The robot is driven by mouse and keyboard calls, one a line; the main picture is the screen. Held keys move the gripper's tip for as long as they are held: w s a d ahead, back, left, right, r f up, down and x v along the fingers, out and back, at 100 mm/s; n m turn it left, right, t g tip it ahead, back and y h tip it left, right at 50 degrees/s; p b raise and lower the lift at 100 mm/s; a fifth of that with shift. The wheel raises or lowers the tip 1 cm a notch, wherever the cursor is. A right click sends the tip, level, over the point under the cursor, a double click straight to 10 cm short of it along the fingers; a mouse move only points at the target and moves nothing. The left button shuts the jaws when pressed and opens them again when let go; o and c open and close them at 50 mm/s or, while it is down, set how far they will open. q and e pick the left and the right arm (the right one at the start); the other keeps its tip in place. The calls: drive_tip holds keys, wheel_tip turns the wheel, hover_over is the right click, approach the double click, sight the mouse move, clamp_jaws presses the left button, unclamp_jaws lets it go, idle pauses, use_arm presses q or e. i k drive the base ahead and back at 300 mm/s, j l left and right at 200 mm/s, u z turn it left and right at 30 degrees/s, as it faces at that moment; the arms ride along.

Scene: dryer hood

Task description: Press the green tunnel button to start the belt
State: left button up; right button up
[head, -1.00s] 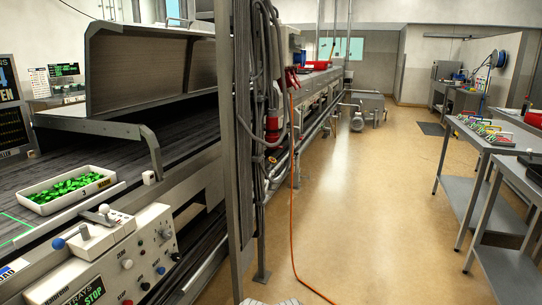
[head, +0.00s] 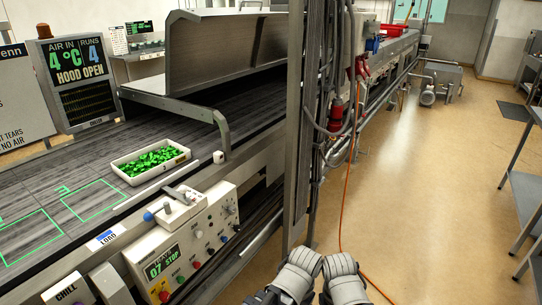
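The cream control panel (head: 190,245) is on the near side of the belt, at lower left in the head view. A small green button (head: 180,279) sits in its lower row, between a red button (head: 163,296) and another red one (head: 196,265). A display (head: 161,263) beside them reads "07 STOP". The dark belt (head: 80,165) runs back under the raised hood (head: 225,50). My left gripper (head: 299,270) and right gripper (head: 343,270) are side by side at the bottom centre, right of the panel and apart from it. Their fingers' opening cannot be made out.
A white tray of green pieces (head: 118,168) rests on the belt. A sign (head: 79,72) reads "HOOD OPEN". A metal post (head: 297,130) with cables and an orange hose (head: 346,200) stand right of the panel. The floor (head: 440,200) at right is mostly clear.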

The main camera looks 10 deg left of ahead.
sight(181, 279)
drive_tip(key=u, duration=1.35)
